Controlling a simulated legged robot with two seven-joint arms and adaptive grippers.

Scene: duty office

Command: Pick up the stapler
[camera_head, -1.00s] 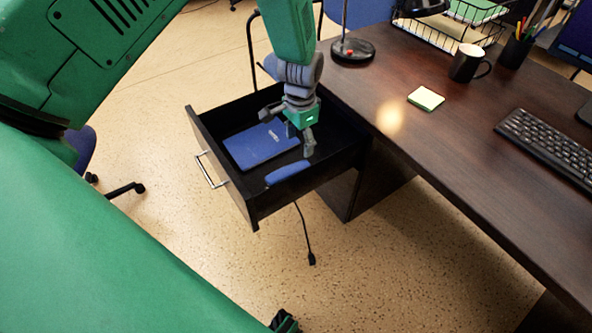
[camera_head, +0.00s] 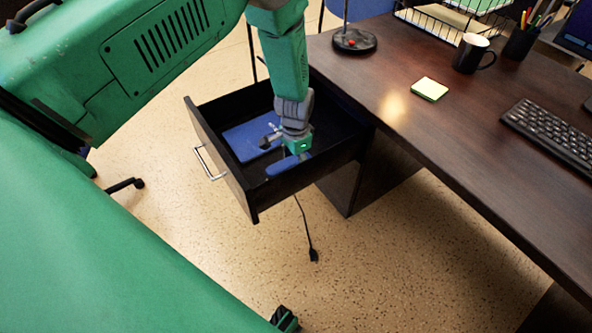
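The stapler appears to be the slim blue object (camera_head: 281,169) lying in the open desk drawer, near the drawer's near side wall. My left gripper (camera_head: 284,151) is down inside the drawer, right at the blue object, and covers part of its far end. Its fingers look spread, one toward the notebook and one on the right. Whether a finger touches the blue object cannot be told. My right gripper is not clearly in view.
A blue notebook (camera_head: 243,140) lies in the drawer (camera_head: 228,169) behind the gripper. The drawer walls stand close around the hand. The desk (camera_head: 400,120) on the right carries a lamp base (camera_head: 354,41), sticky notes (camera_head: 429,89), a mug (camera_head: 472,54) and a keyboard (camera_head: 552,132).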

